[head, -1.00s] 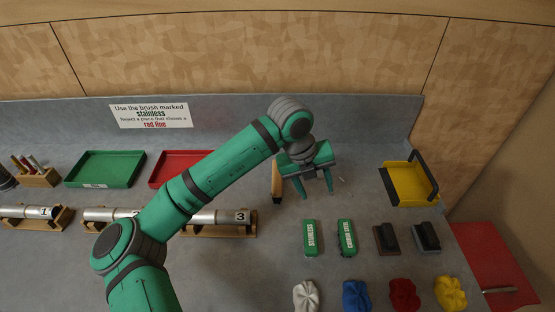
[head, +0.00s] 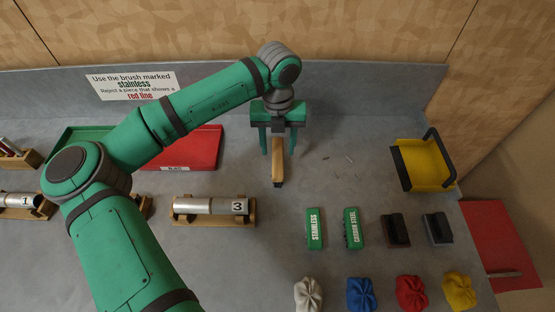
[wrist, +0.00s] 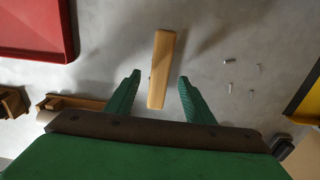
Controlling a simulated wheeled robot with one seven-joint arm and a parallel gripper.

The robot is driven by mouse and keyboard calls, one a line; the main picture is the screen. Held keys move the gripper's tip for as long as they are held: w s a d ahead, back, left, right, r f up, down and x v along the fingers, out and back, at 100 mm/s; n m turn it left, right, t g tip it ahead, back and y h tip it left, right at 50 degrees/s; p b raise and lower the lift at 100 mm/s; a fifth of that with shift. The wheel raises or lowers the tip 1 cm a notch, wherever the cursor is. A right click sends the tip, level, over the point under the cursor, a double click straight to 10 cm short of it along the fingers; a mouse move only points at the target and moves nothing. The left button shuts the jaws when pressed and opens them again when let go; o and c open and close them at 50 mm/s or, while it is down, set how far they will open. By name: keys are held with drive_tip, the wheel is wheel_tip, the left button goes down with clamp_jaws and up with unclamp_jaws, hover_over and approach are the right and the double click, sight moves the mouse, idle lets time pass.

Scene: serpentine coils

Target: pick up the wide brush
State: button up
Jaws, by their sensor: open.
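The wide brush, a long wooden block (head: 278,165) with a dark edge at its near end, lies on the grey bench, a little right of the red tray. In the wrist view the brush's pale wooden back (wrist: 161,65) shows ahead of and partly between the fingers. My gripper (head: 278,148) is open, its two green fingers pointing down, one on each side of the brush's far part. In the wrist view my gripper (wrist: 159,78) has a gap to the wood on both sides. Its far end in the head view is hidden under my gripper.
The red tray (head: 207,150) and a cradle with tube 3 (head: 212,207) stand left. Small metal bits (wrist: 230,62) lie right of the brush. Two green labelled brushes (head: 314,229), dark blocks (head: 395,230) and coloured cloths (head: 360,294) lie nearer.

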sight(278, 156)
drive_tip(key=shift+f, duration=2.65)
drive_tip(key=shift+c, duration=0.2)
drive_tip(key=c, duration=0.5)
drive_tip(key=shift+s, duration=0.15)
drive_tip(key=c, duration=0.6)
drive_tip(key=shift+r, duration=0.1)
